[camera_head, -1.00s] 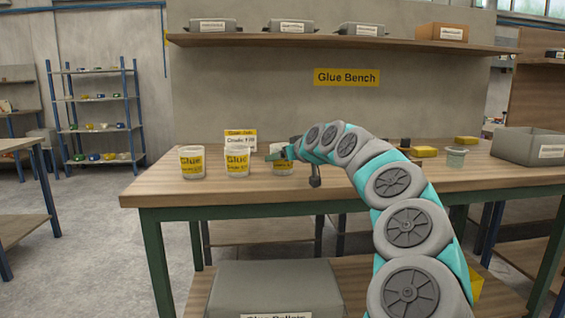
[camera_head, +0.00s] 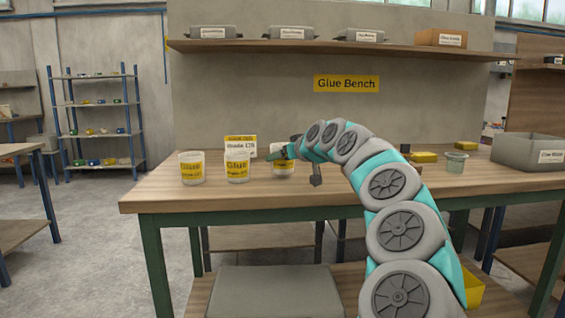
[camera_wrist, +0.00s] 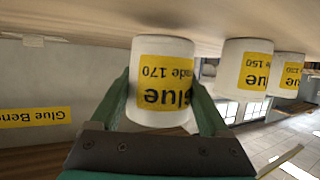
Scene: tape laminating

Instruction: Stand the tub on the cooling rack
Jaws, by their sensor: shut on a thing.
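My gripper (camera_head: 282,154) is shut on a white tub with a yellow label, the right-hand one of three glue tubs on the bench. In the wrist view, which is upside down, the fingers (camera_wrist: 158,80) lie on either side of this tub (camera_wrist: 162,55), whose label reads Glue, grade 170. In the head view its lower part (camera_head: 283,171) shows beneath the gripper. It looks upright at bench-top level; I cannot tell whether it is clear of the surface. I cannot make out a cooling rack in either view.
On the bench's right are a small green cup (camera_head: 456,163), yellow blocks (camera_head: 424,157) and a grey bin (camera_head: 530,152). The bench front (camera_head: 260,193) is clear.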

